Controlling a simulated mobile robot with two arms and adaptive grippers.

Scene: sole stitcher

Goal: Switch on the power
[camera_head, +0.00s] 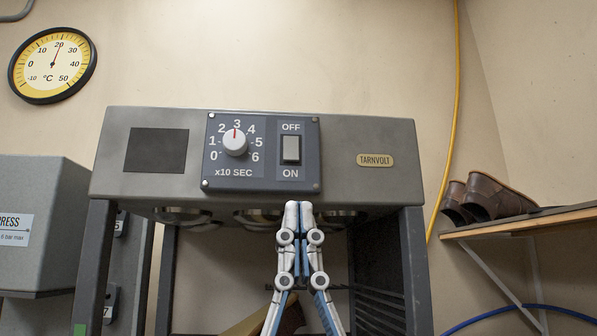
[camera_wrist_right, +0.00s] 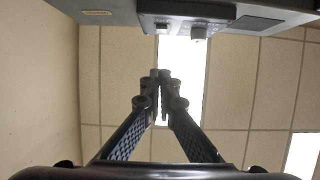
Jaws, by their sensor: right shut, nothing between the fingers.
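The power switch (camera_head: 291,149) is a grey rocker between the words OFF above and ON below, on the dark control panel (camera_head: 263,184) of a grey machine (camera_head: 340,131). I cannot tell its position for sure. My right gripper (camera_head: 299,207) is shut and empty, fingertips pointing up, just below the panel's lower edge and under the switch in the head view. In the right wrist view the shut fingertips (camera_wrist_right: 161,74) stand apart from the machine front (camera_wrist_right: 112,12) at the top. My left gripper is not in view.
A white timer knob (camera_head: 235,142) sits left of the switch, its red mark near 3. A shelf (camera_head: 530,220) with brown shoes (camera_head: 490,197) is at the right. A grey box (camera_head: 40,215) stands left. A round thermometer (camera_head: 53,65) hangs on the wall.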

